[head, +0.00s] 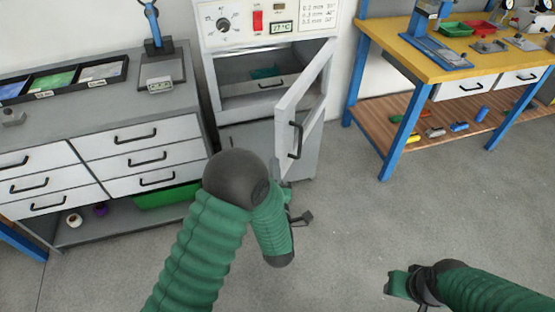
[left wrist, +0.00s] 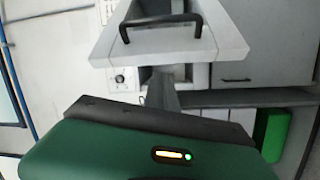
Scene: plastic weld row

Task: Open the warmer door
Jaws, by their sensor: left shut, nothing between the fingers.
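The warmer (head: 265,30) is a pale grey cabinet with a control panel on top, at the back middle of the head view. Its door (head: 305,100) stands swung out to the right, and the chamber is exposed with a tray (head: 262,85) inside. The door has a black handle (head: 296,140); it also shows at the top of the left wrist view (left wrist: 160,22). My left gripper (head: 302,218) is shut and empty, below the door handle and apart from it. My right gripper (head: 398,285) is low at the right, far from the door; its fingers are unclear.
A grey drawer cabinet (head: 135,143) stands left of the warmer, with a green bin (head: 165,197) on its lower shelf. A yellow-topped workbench (head: 400,50) with blue legs stands at the right. The floor (head: 350,215) between is clear.

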